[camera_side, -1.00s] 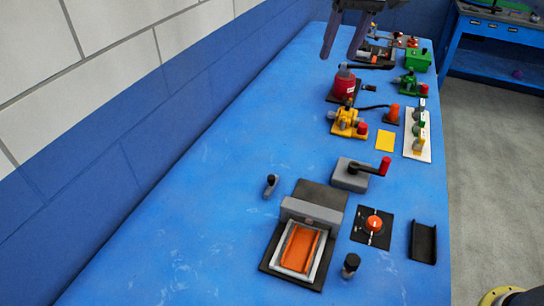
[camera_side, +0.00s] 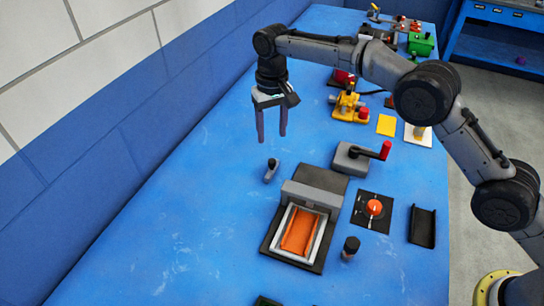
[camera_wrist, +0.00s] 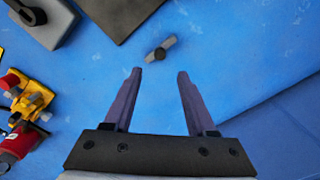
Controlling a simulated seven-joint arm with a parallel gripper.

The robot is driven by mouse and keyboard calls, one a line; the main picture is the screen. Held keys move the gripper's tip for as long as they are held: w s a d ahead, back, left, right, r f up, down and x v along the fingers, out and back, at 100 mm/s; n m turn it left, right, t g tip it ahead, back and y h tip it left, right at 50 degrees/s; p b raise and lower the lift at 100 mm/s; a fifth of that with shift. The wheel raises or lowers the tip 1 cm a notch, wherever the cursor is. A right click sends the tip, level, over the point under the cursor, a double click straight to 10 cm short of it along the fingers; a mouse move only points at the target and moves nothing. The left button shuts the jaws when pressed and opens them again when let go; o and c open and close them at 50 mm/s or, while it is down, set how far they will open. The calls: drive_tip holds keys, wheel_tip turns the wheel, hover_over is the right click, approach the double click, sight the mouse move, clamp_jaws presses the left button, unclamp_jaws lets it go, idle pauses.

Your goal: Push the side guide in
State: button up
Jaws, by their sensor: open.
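My gripper (camera_side: 272,138) is open and empty, fingers pointing down, above the blue table. It hangs just behind a small grey piece with a dark knob (camera_side: 271,170). In the wrist view that piece (camera_wrist: 161,48) lies just ahead of the open fingertips (camera_wrist: 160,72), apart from them. A similar dark-topped knob (camera_side: 350,247) stands right of the orange tray (camera_side: 301,232). The tray sits in a white frame before a grey block (camera_side: 312,199) on a dark base. I cannot tell for sure which piece is the side guide.
A grey block with a red-handled lever (camera_side: 355,158) stands right of my gripper. A red button on a black plate (camera_side: 374,208) and a black channel (camera_side: 423,226) lie farther right. Yellow fixtures (camera_side: 348,107) stand behind. The table's left part is clear.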

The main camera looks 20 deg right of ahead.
sight(272, 161)
wheel_tip(272, 161, down, 10)
drive_tip(key=shift+r, duration=0.25)
clamp_jaws()
idle(0.3)
drive_tip(key=shift+d+r, duration=0.1)
idle(1.1)
